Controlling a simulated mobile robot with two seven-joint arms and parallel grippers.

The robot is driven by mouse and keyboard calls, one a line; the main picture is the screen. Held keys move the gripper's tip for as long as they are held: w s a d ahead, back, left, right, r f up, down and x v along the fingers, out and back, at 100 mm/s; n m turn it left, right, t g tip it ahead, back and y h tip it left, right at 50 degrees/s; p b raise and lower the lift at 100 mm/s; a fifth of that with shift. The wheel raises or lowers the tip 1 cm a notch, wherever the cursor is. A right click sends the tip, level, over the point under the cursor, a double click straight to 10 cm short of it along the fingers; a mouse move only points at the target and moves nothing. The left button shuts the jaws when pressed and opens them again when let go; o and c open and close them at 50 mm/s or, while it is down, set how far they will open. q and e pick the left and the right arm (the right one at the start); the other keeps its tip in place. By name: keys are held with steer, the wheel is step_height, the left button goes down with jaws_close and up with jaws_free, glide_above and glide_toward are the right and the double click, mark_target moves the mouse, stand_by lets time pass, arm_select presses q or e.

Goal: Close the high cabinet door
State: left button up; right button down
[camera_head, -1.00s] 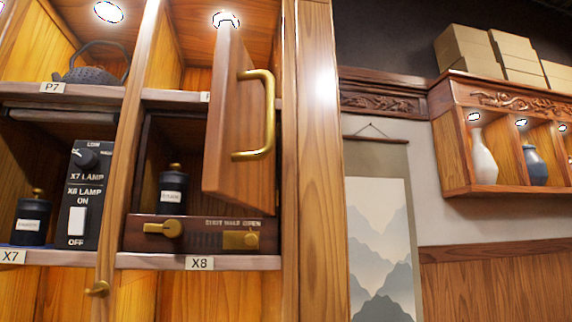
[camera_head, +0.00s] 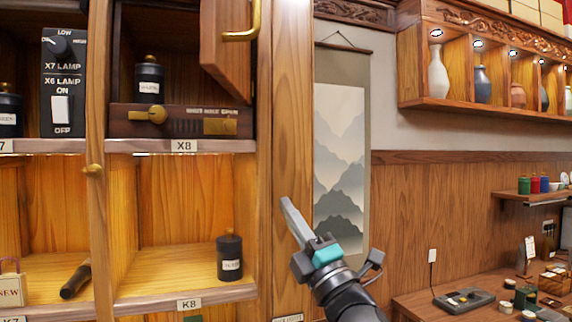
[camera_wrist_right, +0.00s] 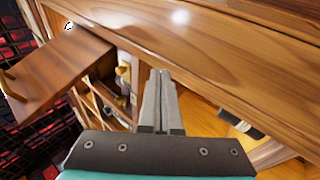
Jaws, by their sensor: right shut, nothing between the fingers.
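The high cabinet door (camera_head: 227,62) is a small wooden door with a brass handle (camera_head: 250,25). It stands open, swung out from the X8 compartment, and the head view cuts off its top. In the right wrist view the door (camera_wrist_right: 62,75) juts out at the left, with its handle (camera_wrist_right: 10,88) at the edge. My right gripper (camera_head: 285,204) is shut and empty, below and right of the door, near the cabinet's right post (camera_head: 285,120). In the wrist view its fingertips (camera_wrist_right: 163,76) point toward the cabinet front, apart from the door. My left gripper is not in view.
Below is an open compartment with another canister (camera_head: 229,257). A brass knob (camera_head: 93,170) projects at the left. A desk (camera_head: 440,306) stands at the lower right.

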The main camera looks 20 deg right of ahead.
steer(key=s+a+r+n+g+y, duration=0.2)
steer(key=s+r+n+g+y, duration=0.3)
steer(key=r+n+g+y, duration=0.85)
steer(key=s+a+r+n+g+y, duration=0.3)
steer(key=s+r+n, duration=0.4)
steer(key=n, duration=1.3)
steer(key=s+d+r+n+h, duration=0.8)
steer(key=s+d+n, duration=0.1)
steer(key=s+d, duration=0.25)
steer(key=w+r+p+x, duration=0.1)
steer(key=x, duration=1.3)
steer(key=shift+w+d+f+t, duration=0.25)
steer(key=shift+w+d+t, duration=0.1)
steer(key=shift+t, duration=0.1)
steer(key=shift+a, duration=0.2)
